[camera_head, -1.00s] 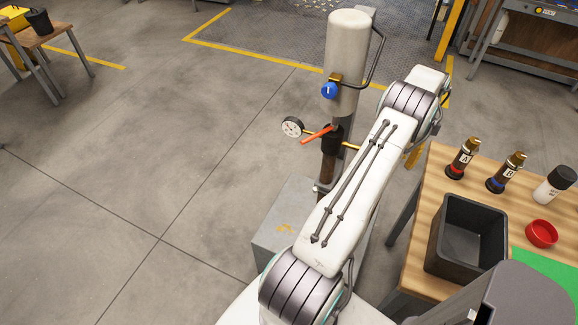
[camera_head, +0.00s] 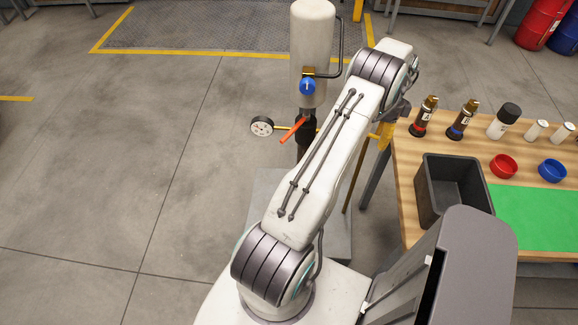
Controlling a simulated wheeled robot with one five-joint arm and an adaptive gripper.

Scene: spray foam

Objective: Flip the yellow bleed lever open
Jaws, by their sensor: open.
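A white upright cylinder (camera_head: 312,50) on a post carries a blue knob (camera_head: 308,87), an orange-red lever (camera_head: 293,130) and a round gauge (camera_head: 262,127). A yellow piece (camera_head: 385,134), which looks like the bleed lever, shows right of the post, just beyond my arm. It is small and partly covered, so its exact angle is unclear. My gripper (camera_head: 396,112) is the dark part at the arm's far end, just above and right of the yellow piece. It is open and seems empty. Its fingertips are mostly hidden, and contact with the lever cannot be told.
A wooden table (camera_head: 408,200) stands at the right with a dark bin (camera_head: 425,195), two dark bottles, a white bottle (camera_head: 503,121), a red cap (camera_head: 503,166), a blue cap (camera_head: 552,170) and a green mat (camera_head: 540,215). The floor at the left is clear.

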